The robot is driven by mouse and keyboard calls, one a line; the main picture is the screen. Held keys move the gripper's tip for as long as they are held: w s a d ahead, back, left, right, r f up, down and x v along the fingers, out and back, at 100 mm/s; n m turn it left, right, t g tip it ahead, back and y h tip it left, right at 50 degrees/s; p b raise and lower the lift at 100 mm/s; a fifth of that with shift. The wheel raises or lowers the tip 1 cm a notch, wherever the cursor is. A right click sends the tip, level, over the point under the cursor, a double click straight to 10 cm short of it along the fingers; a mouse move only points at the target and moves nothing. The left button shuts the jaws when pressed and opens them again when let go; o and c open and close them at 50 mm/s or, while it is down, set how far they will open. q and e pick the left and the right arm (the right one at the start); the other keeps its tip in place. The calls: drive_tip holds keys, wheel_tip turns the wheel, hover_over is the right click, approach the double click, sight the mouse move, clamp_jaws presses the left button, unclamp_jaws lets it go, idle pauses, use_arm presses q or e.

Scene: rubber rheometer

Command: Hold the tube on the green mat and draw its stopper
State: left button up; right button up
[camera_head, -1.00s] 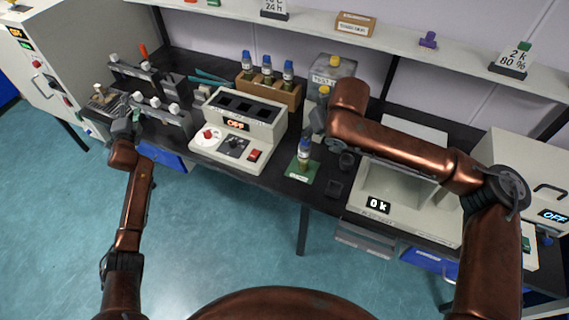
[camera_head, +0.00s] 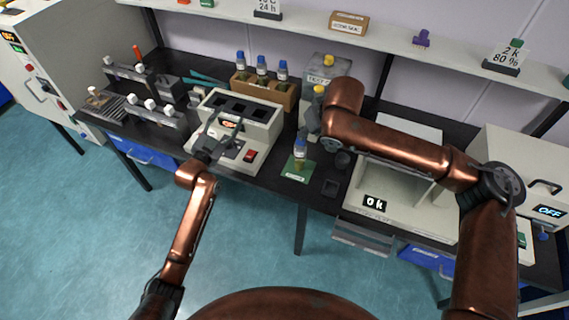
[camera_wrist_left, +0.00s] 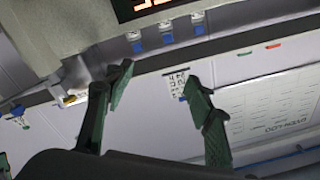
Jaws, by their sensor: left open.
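The tube (camera_head: 299,154) stands upright on the green mat (camera_head: 297,175) near the bench's front edge. Its blue stopper (camera_head: 301,134) is on top. My left gripper (camera_head: 224,128) is open and empty, in front of the grey block unit, left of the tube and apart from it. Its two open fingers also show in the left wrist view (camera_wrist_left: 158,82), with nothing between them. My right gripper (camera_head: 314,122) is close to the tube's top, slightly right and behind; its fingers are largely hidden, so I cannot tell whether it touches the stopper.
The grey block unit (camera_head: 262,112) stands left of the mat, with a wooden rack (camera_head: 288,96) of several blue-capped tubes behind.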

use_arm(q)
drive_tip(key=s+d+f+n+g+h, duration=0.1)
drive_tip(key=s+d+f+h, duration=0.15)
drive_tip(key=d, duration=0.35)
drive_tip(key=s+d+f+g+h, duration=0.1)
drive_tip(key=s+d+f, duration=0.25)
drive_tip(key=d, duration=0.25)
drive_tip(key=g+h, duration=0.2)
drive_tip(key=h, duration=0.1)
approach(296, 154)
drive_tip(key=x, duration=0.4)
drive_tip(key=shift+w+d, duration=0.1)
drive_tip(key=shift+w, duration=0.15)
drive_tip(key=shift+w+d+n, duration=0.2)
drive_tip(key=shift+d+n, duration=0.1)
drive_tip(key=shift+x, duration=3.45)
drive_tip(key=shift+f, duration=0.1)
drive_tip(key=shift+c, duration=0.6)
